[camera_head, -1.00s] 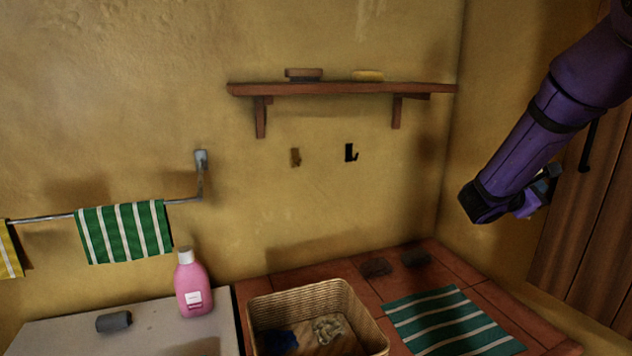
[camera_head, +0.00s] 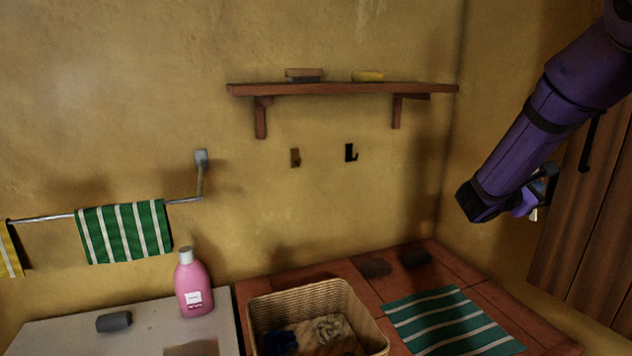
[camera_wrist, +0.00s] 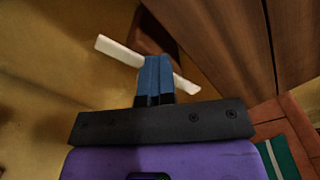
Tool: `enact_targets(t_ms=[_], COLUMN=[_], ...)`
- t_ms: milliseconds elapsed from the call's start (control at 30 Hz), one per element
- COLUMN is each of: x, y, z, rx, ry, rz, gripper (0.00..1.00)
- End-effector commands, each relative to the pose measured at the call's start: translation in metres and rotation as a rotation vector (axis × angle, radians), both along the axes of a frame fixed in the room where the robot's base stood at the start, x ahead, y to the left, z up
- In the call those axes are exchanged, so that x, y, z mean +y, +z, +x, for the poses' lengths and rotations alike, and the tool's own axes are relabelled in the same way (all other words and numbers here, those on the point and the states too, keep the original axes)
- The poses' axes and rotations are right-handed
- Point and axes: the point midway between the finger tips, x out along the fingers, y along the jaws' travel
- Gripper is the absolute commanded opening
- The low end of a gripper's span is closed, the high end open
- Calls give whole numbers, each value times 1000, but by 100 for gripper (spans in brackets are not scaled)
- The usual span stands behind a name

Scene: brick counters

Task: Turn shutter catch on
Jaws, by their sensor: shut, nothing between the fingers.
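The wooden shutter (camera_head: 590,230) stands at the right of the head view, with a dark upright handle on it. In the wrist view, a pale bar (camera_wrist: 120,48), which looks like the shutter catch, lies slanted across a dark brown block (camera_wrist: 152,36) beside the shutter boards (camera_wrist: 225,45). My gripper (camera_wrist: 155,60) is shut and empty, its blue fingers in front of the bar's middle and hiding part of it. I cannot tell whether they touch. In the head view, my wrist covers most of this spot; a small pale tip (camera_head: 535,213) shows below it.
A wooden shelf (camera_head: 340,89) and hooks are on the wall at left. Below are a wicker basket (camera_head: 365,325), a pink bottle (camera_head: 192,285) and a green striped cloth (camera_head: 440,318) on the counter. The air between my arm and the shelf is clear.

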Motion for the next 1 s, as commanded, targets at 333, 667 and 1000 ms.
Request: enact_targets(t_ms=[333,667,1000], x=[3,5,7], y=[6,9,10], z=[7,14,19], rx=[-1,-1,0], ry=[3,2,2], rz=[-1,-1,-1], gripper=[0,0,0])
